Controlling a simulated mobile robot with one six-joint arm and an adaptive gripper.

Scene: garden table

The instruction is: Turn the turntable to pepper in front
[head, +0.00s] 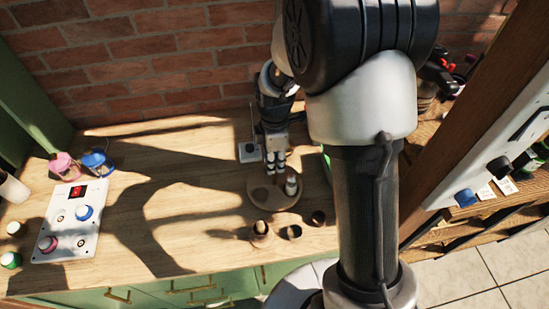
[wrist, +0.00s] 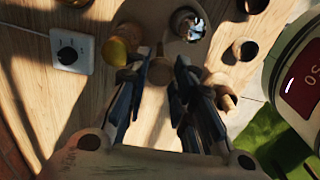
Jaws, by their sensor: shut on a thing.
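The round wooden turntable (head: 258,203) sits on the table below my gripper in the head view; its pale surface shows at the top of the wrist view (wrist: 152,18). My gripper (head: 275,170) reaches down over its back part. In the wrist view the fingers (wrist: 159,82) are closed around a small wooden knob (wrist: 158,71) that appears to belong to the turntable. A shiny-topped shaker (wrist: 188,24) stands on the turntable, beyond the fingers. A yellowish round container (wrist: 117,52) is left of the fingers. I cannot tell which one is pepper.
A wooden cup (head: 261,236) and dark-mouthed cups (head: 294,232), (head: 318,218) stand close to the turntable's front. A white box with a black dial (wrist: 71,48) is at its left. A large red-labelled jar (wrist: 305,85) is at right. A switch panel (head: 72,222) lies far left.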

